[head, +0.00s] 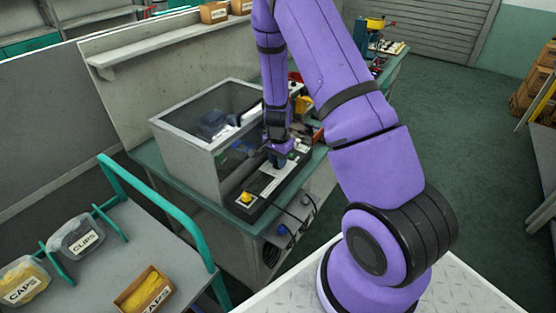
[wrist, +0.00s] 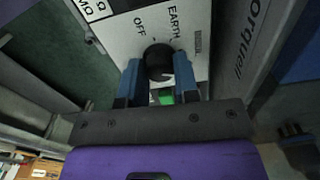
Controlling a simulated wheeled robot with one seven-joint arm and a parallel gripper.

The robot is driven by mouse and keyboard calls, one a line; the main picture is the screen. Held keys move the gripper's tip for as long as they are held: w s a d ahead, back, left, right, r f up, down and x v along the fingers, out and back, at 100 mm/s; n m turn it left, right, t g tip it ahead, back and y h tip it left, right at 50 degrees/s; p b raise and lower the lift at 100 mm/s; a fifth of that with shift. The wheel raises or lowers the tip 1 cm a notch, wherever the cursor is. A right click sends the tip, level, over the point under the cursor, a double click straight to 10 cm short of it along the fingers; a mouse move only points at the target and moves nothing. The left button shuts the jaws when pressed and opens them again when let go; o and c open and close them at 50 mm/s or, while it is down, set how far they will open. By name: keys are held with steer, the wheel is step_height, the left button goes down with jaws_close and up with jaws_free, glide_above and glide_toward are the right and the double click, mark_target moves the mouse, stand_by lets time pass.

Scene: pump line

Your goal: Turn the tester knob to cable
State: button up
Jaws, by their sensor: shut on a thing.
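The tester knob (wrist: 159,62) is round and black on a light panel (wrist: 118,40) in the wrist view. The words OFF and EARTH show on the panel beyond it. The word cable is not visible, and I cannot make out the knob's pointer. My gripper (wrist: 158,68) has its two blue fingers on either side of the knob, shut on it. In the head view my gripper (head: 279,160) reaches down to the bench beside the clear-topped box; the knob is hidden there.
A grey box with a clear lid (head: 185,148) stands left of my gripper. A dark control strip with a yellow button (head: 245,198) lies in front of it. A cart (head: 185,250) with bins is at left. Green floor (head: 440,130) is open at right.

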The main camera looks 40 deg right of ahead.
steer(key=shift+m, duration=1.2)
steer(key=o, duration=0.9)
steer(key=shift+r, duration=0.1)
step_height(320, 180, up, 11)
steer(key=shift+f, duration=0.2)
steer(key=shift+r, duration=0.1)
